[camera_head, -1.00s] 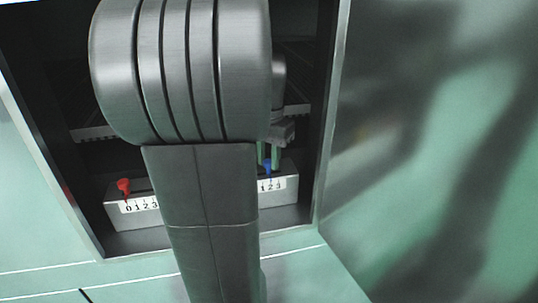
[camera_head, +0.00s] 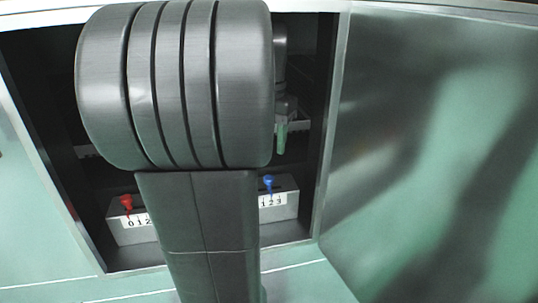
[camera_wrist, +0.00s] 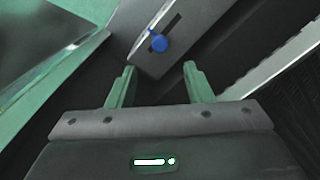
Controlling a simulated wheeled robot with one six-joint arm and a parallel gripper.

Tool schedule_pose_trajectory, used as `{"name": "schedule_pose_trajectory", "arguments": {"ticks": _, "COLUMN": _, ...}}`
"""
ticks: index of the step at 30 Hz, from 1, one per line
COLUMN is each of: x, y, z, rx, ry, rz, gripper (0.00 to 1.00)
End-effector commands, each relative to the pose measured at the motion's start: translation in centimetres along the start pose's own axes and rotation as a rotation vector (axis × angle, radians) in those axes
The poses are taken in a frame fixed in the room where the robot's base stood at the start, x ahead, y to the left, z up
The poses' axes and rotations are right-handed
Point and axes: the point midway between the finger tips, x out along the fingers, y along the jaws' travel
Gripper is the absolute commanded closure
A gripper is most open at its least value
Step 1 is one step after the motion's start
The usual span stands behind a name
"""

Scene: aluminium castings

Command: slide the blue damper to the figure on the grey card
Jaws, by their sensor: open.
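The blue damper (camera_head: 268,182) is a small knob standing up from a grey box (camera_head: 284,212) on the right, above a white strip of figures, of which "123" shows. In the wrist view the damper's blue knob (camera_wrist: 159,42) sits in a dark slot, beyond the fingertips and roughly midway between them. My gripper (camera_wrist: 158,68) is open and empty, with green fingers on both sides. In the head view my gripper (camera_head: 283,138) is above and behind the box, apart from the damper. I cannot make out a grey card. My arm hides the box's left part.
A red damper (camera_head: 126,202) stands on a grey box on the left, with figures starting at 0. Both are inside a dark cabinet, whose right wall (camera_head: 325,130) is close to my gripper. A large metal panel (camera_head: 430,150) stands to the right.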

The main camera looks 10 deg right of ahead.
Motion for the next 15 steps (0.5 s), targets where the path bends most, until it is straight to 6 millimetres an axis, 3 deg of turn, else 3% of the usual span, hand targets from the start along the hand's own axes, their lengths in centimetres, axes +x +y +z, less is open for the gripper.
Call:
{"name": "schedule_pose_trajectory", "arguments": {"ticks": 6, "x": -2.3, "y": 0.0, "z": 0.0, "rx": 0.000, "ry": 0.000, "rz": 0.000, "gripper": 0.53}}
{"name": "schedule_pose_trajectory", "arguments": {"ticks": 15, "x": -2.5, "y": 0.0, "z": 0.0, "rx": 0.000, "ry": 0.000, "rz": 0.000, "gripper": 0.53}}
